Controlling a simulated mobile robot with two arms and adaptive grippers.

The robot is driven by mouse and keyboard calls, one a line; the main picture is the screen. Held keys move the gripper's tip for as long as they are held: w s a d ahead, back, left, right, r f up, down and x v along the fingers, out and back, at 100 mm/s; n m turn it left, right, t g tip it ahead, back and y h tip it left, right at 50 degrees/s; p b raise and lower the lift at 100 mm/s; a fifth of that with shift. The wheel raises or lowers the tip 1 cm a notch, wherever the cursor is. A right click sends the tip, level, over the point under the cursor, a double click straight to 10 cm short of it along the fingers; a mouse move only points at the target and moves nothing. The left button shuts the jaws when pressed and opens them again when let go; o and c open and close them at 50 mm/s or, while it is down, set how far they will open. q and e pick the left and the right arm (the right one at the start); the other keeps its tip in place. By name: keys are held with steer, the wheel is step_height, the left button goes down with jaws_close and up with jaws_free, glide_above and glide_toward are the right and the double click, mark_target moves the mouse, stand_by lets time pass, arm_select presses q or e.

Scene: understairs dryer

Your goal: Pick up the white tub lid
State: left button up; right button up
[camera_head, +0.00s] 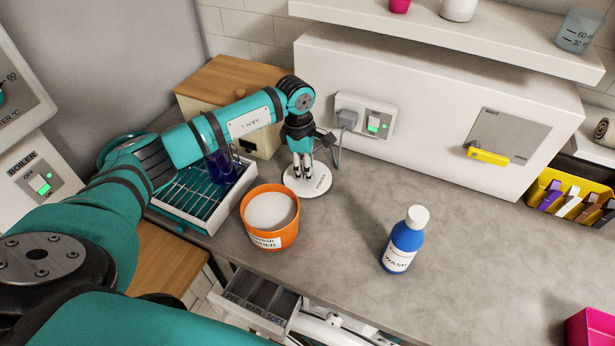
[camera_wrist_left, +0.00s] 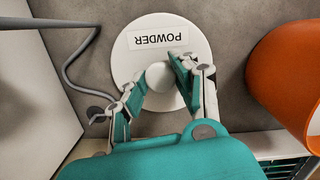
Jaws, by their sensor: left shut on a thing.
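The white tub lid (camera_head: 318,187) is a round disc with a knob, on or just above the grey worktop at the back. Its label reads POWDER in the left wrist view (camera_wrist_left: 199,62). My left gripper (camera_head: 303,176) points down over the lid, its fingers shut on the knob (camera_wrist_left: 160,77). I cannot tell whether the lid touches the worktop. The orange tub (camera_head: 284,236) stands open in front of the lid, with white powder inside. It also shows at the right of the left wrist view (camera_wrist_left: 290,75). My right gripper is not in view.
A blue bottle with a white cap (camera_head: 403,242) stands to the right. A grey cable and plug (camera_head: 347,119) hang close behind the gripper. A drying rack (camera_head: 215,205) with a dark blue cup (camera_head: 222,166) lies left. The worktop's middle is mostly clear.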

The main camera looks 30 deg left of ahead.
arm_select(q)
steer(key=shift+c, duration=1.4)
